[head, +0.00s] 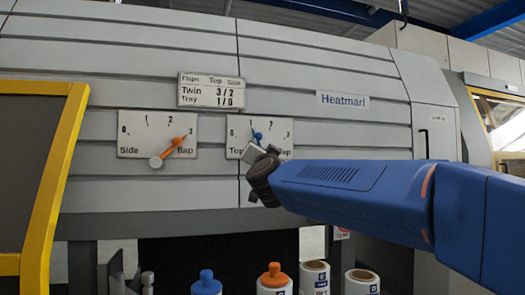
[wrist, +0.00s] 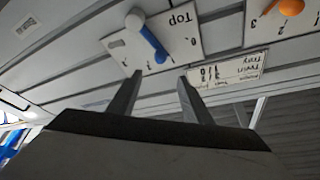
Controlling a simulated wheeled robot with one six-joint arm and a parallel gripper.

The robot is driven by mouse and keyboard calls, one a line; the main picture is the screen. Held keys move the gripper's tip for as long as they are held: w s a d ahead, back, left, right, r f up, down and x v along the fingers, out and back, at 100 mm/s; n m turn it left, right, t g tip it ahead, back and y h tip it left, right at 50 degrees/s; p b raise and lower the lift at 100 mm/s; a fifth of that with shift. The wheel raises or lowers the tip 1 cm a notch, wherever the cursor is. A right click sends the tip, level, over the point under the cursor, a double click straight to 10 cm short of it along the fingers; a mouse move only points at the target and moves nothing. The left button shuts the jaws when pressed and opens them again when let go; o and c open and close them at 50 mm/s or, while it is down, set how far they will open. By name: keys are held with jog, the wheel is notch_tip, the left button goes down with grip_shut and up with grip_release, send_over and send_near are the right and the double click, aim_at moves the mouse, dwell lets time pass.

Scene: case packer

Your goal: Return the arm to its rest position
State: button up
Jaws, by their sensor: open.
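My gripper (head: 262,165) is in front of the Top flap dial (head: 232,150) in the head view and hides its lower part. In the wrist view its two fingers (wrist: 160,76) are apart with nothing held. The blue lever (head: 257,136) points up, around 1 to 2. The wrist view shows this blue lever (wrist: 151,42) with its white pivot, just beyond the gap between the fingertips; I see no clear contact. The Side flap dial (head: 133,143) stands to the left, its orange lever (head: 177,142) pointing up and right near 3.
A sign (head: 211,91) above the dials reads Twin 3/2, Tray 1/0. A yellow-framed door (head: 62,160) stands at the left. Bottles with blue (head: 206,276) and orange (head: 273,269) tops and white rolls (head: 315,275) stand below the panel, under my arm.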

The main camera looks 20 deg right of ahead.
dwell(0.4)
jog(key=s+a+f+n+g+y, duration=0.1)
jog(key=s+f+n+g+y, duration=0.15)
jog(key=s+f, duration=0.45)
jog(key=s+a+f+n+g+y, duration=0.1)
jog(key=s+f+n+g+y, duration=0.15)
jog(key=f, duration=0.85)
jog(key=s+a+f+n+g+y, duration=0.1)
jog(key=s+f+n+g+y, duration=0.25)
jog(key=f, duration=0.55)
jog(key=s+d+f+g+h, duration=0.2)
jog(key=s+d+f+g, duration=0.2)
jog(key=s+f, duration=0.9)
jog(key=s+d+f+g+h, duration=0.2)
jog(key=s+d+f+g, duration=0.2)
jog(key=s+f, duration=0.9)
jog(key=shift+s+d+f, duration=0.15)
jog(key=shift+s+f, duration=0.25)
jog(key=shift+f, duration=0.2)
